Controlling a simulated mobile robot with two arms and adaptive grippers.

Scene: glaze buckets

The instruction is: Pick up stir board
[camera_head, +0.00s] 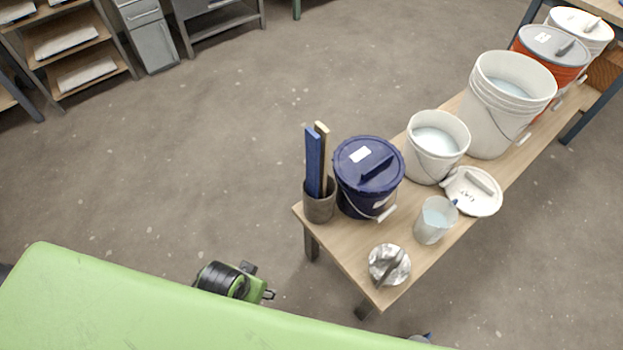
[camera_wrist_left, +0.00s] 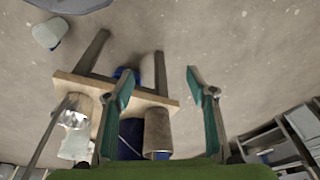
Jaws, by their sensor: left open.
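Two long flat boards stand upright in a grey-brown cup (camera_head: 319,205) at the near left corner of the wooden table in the head view. One is a blue board (camera_head: 313,160) and the other a light wood board (camera_head: 323,150); I cannot tell which is the stir board. My left gripper (camera_wrist_left: 159,79) is open in the left wrist view, its two teal fingers spread wide with nothing held. The cup also shows low between the fingers in that upside-down view (camera_wrist_left: 158,130). The boards are not clear there. My right gripper is not seen.
A dark blue lidded bucket (camera_head: 367,180) stands close beside the cup.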

